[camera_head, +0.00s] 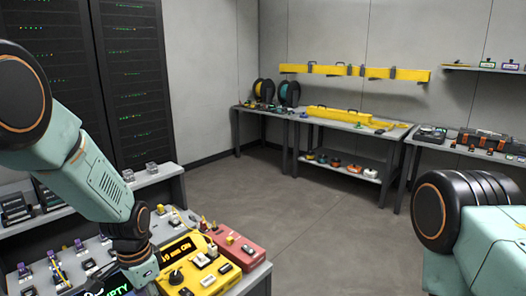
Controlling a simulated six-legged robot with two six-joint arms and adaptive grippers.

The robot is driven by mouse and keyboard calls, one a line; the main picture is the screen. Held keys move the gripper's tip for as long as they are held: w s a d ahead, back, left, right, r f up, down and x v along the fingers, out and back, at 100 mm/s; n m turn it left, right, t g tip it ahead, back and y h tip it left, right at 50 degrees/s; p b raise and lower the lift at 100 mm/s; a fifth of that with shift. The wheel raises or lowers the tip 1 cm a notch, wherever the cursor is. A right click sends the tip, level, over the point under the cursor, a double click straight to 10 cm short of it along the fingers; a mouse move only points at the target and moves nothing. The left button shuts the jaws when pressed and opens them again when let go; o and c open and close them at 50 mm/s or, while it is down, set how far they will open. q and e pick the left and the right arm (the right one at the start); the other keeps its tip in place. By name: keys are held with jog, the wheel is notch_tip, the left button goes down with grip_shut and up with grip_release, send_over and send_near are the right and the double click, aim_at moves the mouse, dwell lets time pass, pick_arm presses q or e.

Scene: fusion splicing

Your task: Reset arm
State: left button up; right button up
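My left arm comes in from the left and slopes down to a dark wrist at the lower left, over the bench. Its fingers do not show. My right arm shows only as a dark round joint and a pale green link at the lower right; its gripper is out of frame. Beside my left wrist stands a yellow device (203,277) with an orange-lit display, knob and sockets. A red device (238,250) sits just behind it. A dark display with green letters (117,289) is partly cut off at the bottom edge.
Dark server racks (133,82) stand behind the left bench. Along the back are a side table with dark reels (289,93), a table with a yellow case (340,115), and a yellow wall rail (355,71). A right bench (460,150) holds tools. The middle floor (310,205) is clear.

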pick_arm(q)
jog(key=s+d+f+n, duration=0.1)
jog(key=s+f+n, duration=0.2)
jog(key=s+f, duration=0.6)
jog(key=s+d+f+n, duration=0.1)
jog(key=s+f+n, duration=0.1)
jog(key=s+f, duration=0.65)
jog(key=s+r+n, duration=0.2)
jog(key=s+n, duration=0.1)
jog(key=s, duration=1.1)
notch_tip(320, 180, down, 12)
jog(key=b, duration=1.3)
jog(key=shift+f, duration=0.25)
pick_arm(e)
notch_tip(320, 180, down, 13)
jog(key=shift+w, duration=0.35)
pick_arm(q)
jog(key=shift+w, duration=0.15)
pick_arm(e)
jog(key=shift+w+a+r, duration=0.1)
jog(key=shift+a+r, duration=0.05)
pick_arm(q)
jog(key=shift+a, duration=0.1)
